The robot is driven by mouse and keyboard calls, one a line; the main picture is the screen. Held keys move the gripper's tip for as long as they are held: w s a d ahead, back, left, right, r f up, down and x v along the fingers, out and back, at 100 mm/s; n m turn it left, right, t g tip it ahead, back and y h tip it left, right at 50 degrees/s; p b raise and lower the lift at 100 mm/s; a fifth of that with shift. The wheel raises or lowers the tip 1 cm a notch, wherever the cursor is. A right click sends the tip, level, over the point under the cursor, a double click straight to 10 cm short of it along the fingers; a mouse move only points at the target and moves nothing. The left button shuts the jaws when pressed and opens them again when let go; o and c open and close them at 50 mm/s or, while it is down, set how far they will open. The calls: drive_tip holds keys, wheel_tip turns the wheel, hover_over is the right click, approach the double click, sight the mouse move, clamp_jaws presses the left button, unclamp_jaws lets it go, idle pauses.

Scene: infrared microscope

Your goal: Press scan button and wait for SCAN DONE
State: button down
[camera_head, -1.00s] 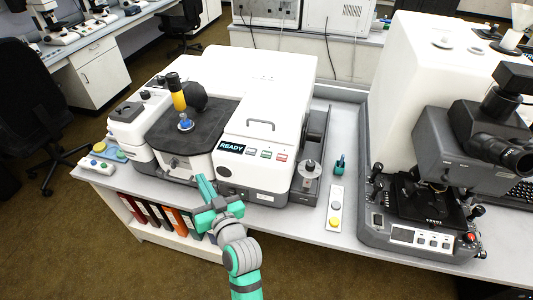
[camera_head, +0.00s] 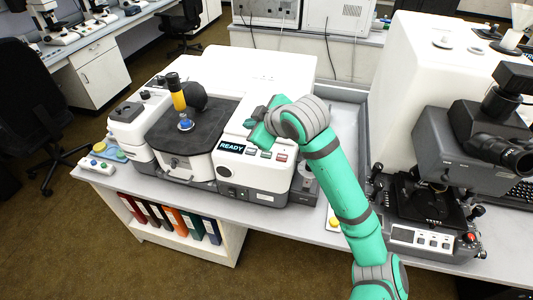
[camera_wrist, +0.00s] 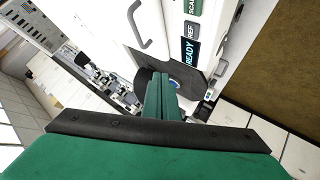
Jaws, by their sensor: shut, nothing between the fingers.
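The infrared microscope (camera_head: 262,85) is a large white instrument on the bench. Its front display (camera_head: 231,147) reads READY, and the same text shows in the wrist view (camera_wrist: 190,54). A row of buttons lies right of the display. The green SCAN button (camera_head: 265,154) is in this row, and its label shows at the top of the wrist view (camera_wrist: 194,6), beside the REF button (camera_wrist: 192,31). My gripper (camera_head: 250,123) is above the front panel near the buttons, apart from SCAN. Its fingers (camera_wrist: 160,78) are shut and empty.
A dark stage with a yellow-and-black eyepiece (camera_head: 178,95) stands left of the panel. A grey handle (camera_wrist: 136,22) is on the white housing. A second microscope (camera_head: 470,150) stands to the right. A yellow button (camera_head: 334,222) sits on the bench front.

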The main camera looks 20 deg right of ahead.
drive_tip(key=g+h, duration=0.1)
drive_tip(key=h, duration=0.1)
hover_over(268, 156)
drive_tip(key=shift+r+n, duration=0.3)
drive_tip(key=shift+r, duration=0.15)
drive_tip(key=shift+f, duration=0.1)
drive_tip(key=shift+f, duration=4.3)
drive_tip(key=shift+f, duration=0.8)
drive_tip(key=shift+r, duration=0.8)
drive_tip(key=shift+r, duration=2.5)
